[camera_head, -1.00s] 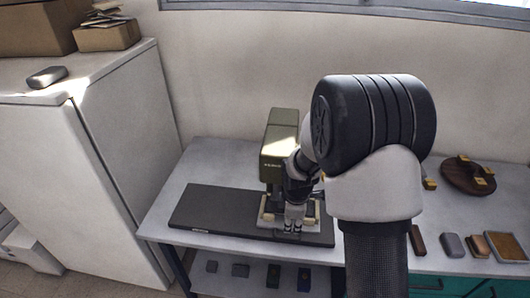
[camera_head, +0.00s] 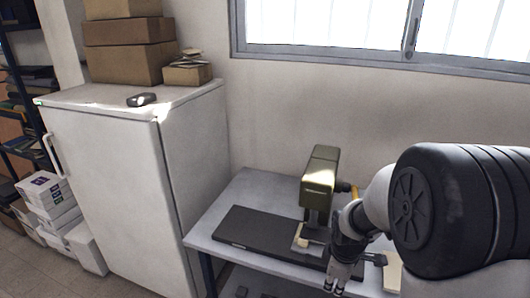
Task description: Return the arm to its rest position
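My gripper (camera_head: 335,287) hangs at the end of my arm, pointing down in front of the table's (camera_head: 215,232) front edge. It is small in view, and I cannot tell whether its fingers are open or shut; I see nothing clearly held in it. My arm fills the right side of the picture and hides much of the table. An olive-green machine (camera_head: 319,180) stands on the table behind my gripper. A black mat (camera_head: 262,236) lies flat on the table to the left of my gripper.
A white fridge (camera_head: 105,170) stands left of the table, with brown boxes (camera_head: 125,62) and a small dark rounded object (camera_head: 141,100) on top. White boxes (camera_head: 50,205) are stacked at its left. A window (camera_head: 330,28) is above. Floor (camera_head: 35,270) shows at lower left.

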